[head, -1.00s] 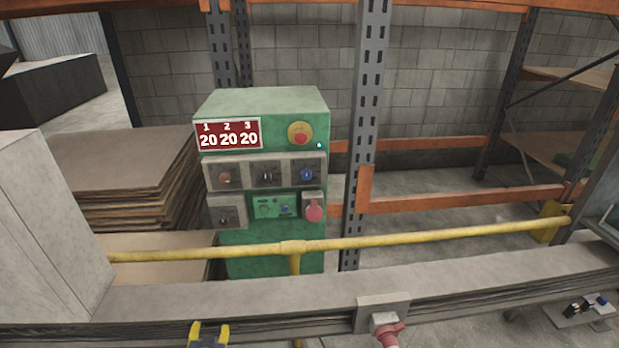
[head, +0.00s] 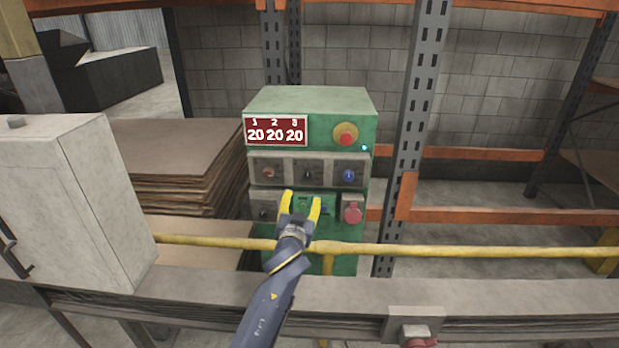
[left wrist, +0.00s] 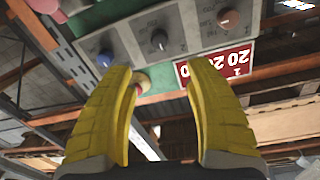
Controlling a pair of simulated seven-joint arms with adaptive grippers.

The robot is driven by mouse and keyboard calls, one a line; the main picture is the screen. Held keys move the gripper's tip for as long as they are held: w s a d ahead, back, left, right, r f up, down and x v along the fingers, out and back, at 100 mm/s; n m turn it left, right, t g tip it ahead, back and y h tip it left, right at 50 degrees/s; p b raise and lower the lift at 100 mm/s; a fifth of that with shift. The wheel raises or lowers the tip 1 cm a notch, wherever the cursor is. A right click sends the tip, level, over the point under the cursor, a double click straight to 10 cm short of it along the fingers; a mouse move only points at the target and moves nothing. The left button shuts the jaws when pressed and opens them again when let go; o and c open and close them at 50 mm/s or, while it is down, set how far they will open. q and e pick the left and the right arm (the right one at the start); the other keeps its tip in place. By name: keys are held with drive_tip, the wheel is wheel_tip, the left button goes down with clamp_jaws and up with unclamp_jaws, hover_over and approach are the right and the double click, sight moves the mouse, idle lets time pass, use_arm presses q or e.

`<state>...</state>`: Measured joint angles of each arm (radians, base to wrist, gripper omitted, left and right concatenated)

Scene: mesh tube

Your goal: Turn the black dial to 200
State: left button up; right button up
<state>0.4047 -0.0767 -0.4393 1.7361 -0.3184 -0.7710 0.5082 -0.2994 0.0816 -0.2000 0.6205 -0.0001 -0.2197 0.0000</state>
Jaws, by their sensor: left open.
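The black dial (head: 308,174) is the middle of three dials on the green machine (head: 310,104); it also shows in the left wrist view (left wrist: 159,39). The display (head: 275,131) reads 20 under 1, 2 and 3. My left gripper (head: 301,204) is open and empty in front of the machine, just below the dial row in the head view. In the left wrist view, its yellow fingers (left wrist: 160,78) point toward the panel, with the black dial beyond the gap between them and not touched. My right gripper is not in view.
A red-orange dial (head: 268,173) and a blue dial (head: 348,175) flank the black one. A red button (head: 346,139) and a red socket (head: 352,212) are on the machine. A yellow rail (head: 400,250) crosses in front. A grey cabinet (head: 75,190) stands at left.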

sight(307, 177)
use_arm(q)
drive_tip(key=w, duration=0.4)
drive_tip(key=w+d, duration=0.1)
drive_tip(key=w, duration=0.9)
drive_tip(key=shift+w+d, duration=0.15)
drive_tip(key=shift+d, duration=0.2)
drive_tip(key=shift+c, duration=0.5)
clamp_jaws()
